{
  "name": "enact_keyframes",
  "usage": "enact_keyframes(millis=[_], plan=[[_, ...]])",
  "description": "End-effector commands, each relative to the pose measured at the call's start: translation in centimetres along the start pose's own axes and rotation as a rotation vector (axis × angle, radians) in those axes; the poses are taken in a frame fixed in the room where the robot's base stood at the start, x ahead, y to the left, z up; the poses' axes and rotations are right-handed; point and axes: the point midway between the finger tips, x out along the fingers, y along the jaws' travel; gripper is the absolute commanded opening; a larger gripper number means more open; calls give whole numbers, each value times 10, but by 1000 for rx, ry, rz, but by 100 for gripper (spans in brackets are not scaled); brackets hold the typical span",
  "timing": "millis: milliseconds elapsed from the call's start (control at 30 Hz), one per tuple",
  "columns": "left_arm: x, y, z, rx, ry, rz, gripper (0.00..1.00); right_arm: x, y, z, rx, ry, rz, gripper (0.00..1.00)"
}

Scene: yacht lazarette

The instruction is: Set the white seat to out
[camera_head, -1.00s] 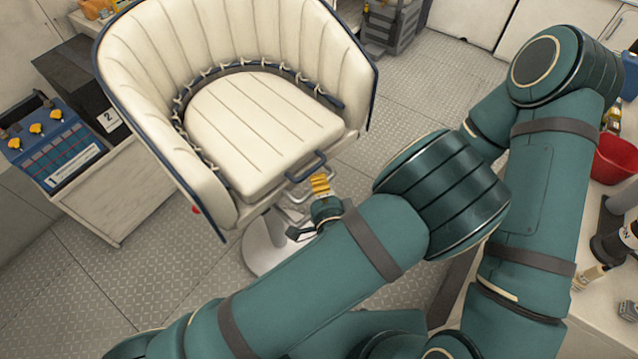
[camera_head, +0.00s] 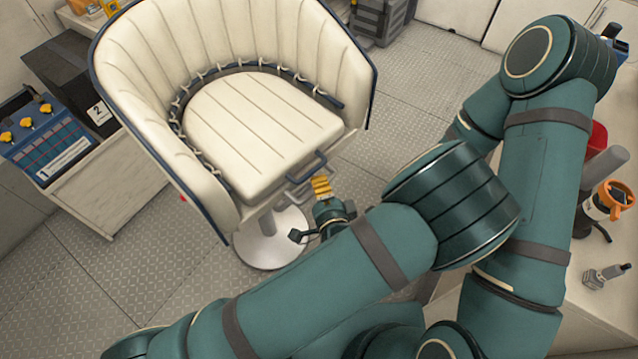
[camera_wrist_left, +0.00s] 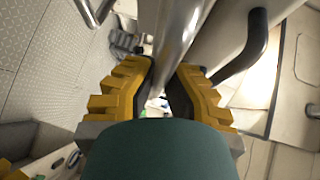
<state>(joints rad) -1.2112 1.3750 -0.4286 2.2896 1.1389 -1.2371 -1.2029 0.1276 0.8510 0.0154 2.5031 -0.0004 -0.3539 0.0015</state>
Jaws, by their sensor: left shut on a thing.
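The white seat (camera_head: 262,130) is a cream padded tub chair with blue piping, on a round metal pedestal (camera_head: 268,250). A dark blue handle (camera_head: 306,167) shows at its front edge. Below that is a metal bar. My left gripper (camera_head: 321,187) has yellow fingers and is at this bar, just under the seat's front edge. In the left wrist view, its fingers (camera_wrist_left: 160,92) are closed around a shiny metal bar (camera_wrist_left: 176,35), with a dark handle (camera_wrist_left: 243,48) to the right. My right arm shows at right, but its gripper is out of view.
At right, a white counter (camera_head: 575,300) holds an orange-topped container (camera_head: 607,200) and a small metal fitting (camera_head: 606,274). Patterned floor is clear around the pedestal.

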Motion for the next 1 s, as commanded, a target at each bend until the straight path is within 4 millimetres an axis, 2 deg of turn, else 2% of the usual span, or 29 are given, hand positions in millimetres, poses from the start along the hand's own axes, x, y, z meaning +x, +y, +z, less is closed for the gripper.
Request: enact_keyframes(millis=[300,333,400,433,767,867,1000], plan=[[0,1,-2,-1,5,1,0,0,0,0,-1,0,0,48],[0,0,-2,-1,5,1,17,0,0,0,-1,0,0,48],[0,0,-2,-1,4,1,42,0,0,0,-1,0,0,48],[0,0,-1,-1,4,0,43,0,0,0,-1,0,0,48],[-2,0,-1,-1,2,0,43,0,0,0,-1,0,0,48],[-9,0,-1,-1,3,0,43,0,0,0,-1,0,0,48],[-28,0,-1,0,5,0,43,0,0,0,0,0,0,48]])
